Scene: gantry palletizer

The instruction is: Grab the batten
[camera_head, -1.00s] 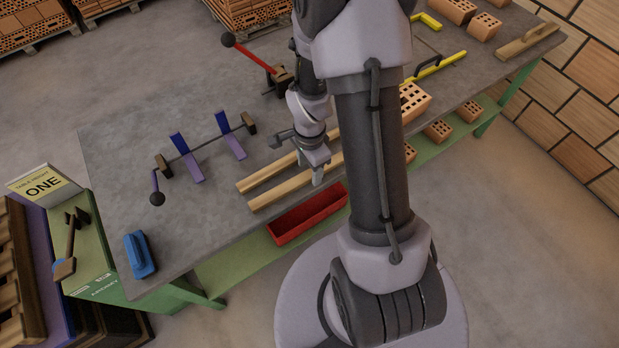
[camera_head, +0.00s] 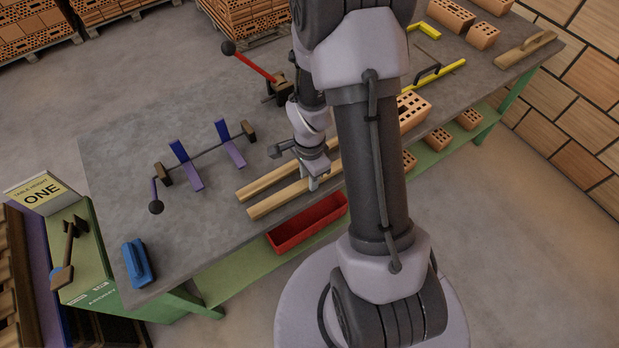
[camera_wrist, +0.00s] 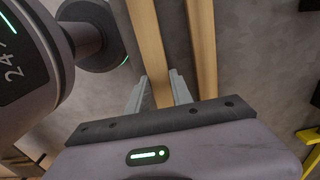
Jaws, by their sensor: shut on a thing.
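Two long pale wooden battens lie side by side on the grey table. The front batten (camera_head: 272,202) is nearer the table's front edge, and the back batten (camera_head: 262,183) runs parallel behind it. My gripper (camera_head: 312,181) is low over the front batten, partway along it, pointing down. In the wrist view, the front batten (camera_wrist: 148,45) passes between the two fingers of my gripper (camera_wrist: 160,92), which is shut on it. The back batten (camera_wrist: 202,50) is outside the fingers, to the right. My arm hides the battens' right ends in the head view.
A red bin (camera_head: 308,222) sits on the shelf below the table's front edge. A purple-armed rack (camera_head: 205,155), a red-handled lever (camera_head: 255,65) and a blue float (camera_head: 138,262) are around the table. Bricks (camera_head: 450,14) and a yellow tool (camera_head: 440,74) lie to the right.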

